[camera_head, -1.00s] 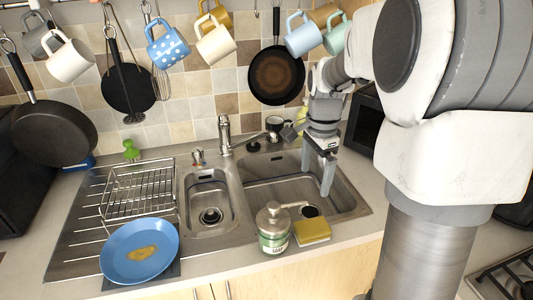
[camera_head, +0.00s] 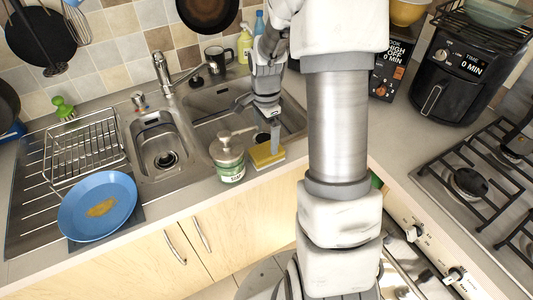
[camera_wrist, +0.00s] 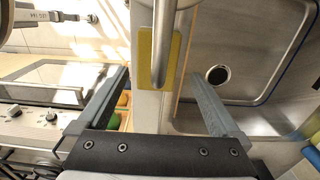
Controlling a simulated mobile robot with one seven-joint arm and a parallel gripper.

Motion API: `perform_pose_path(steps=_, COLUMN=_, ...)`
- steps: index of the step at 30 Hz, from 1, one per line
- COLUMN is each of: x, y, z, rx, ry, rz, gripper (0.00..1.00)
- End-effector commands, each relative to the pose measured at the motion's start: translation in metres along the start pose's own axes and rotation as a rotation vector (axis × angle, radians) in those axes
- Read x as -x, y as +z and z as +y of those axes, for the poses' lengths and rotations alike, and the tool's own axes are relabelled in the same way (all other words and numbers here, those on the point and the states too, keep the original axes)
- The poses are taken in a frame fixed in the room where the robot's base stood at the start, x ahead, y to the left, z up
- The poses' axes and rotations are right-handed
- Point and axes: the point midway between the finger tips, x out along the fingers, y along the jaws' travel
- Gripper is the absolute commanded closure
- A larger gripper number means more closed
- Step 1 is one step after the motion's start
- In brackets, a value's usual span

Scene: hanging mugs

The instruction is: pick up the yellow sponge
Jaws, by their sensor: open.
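The yellow sponge (camera_head: 267,154) lies on the counter strip in front of the sink's larger basin, just right of the soap jar (camera_head: 230,163). My gripper (camera_head: 257,128) is open and empty, pointing down close to the sponge, with one finger overlapping it in the head view. In the wrist view the sponge (camera_wrist: 145,62) lies between the lines of the two fingers of my gripper (camera_wrist: 160,76), beyond their tips. A grey metal rod-like part covers the sponge's middle there. I cannot tell whether a finger touches it.
The sink basin with its drain (camera_wrist: 217,75) is right of the sponge in the wrist view. A blue plate (camera_head: 98,206) and a wire dish rack (camera_head: 85,150) stand left of the sink. A stove (camera_head: 480,180) is at the right.

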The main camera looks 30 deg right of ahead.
Motion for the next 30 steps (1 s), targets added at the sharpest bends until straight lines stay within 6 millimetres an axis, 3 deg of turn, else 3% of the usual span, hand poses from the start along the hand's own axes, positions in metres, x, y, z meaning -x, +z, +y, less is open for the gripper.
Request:
perform_pose_path(steps=9, x=-0.043, y=0.001, z=0.005, rx=0.001, ry=0.003, rz=-0.001, gripper=0.00)
perform_pose_path(steps=19, x=-0.051, y=0.001, z=0.004, rx=0.000, ry=0.000, rz=-0.001, gripper=0.00)
perform_pose_path(steps=30, x=-0.050, y=0.001, z=0.004, rx=0.001, ry=0.001, rz=0.000, gripper=0.65)
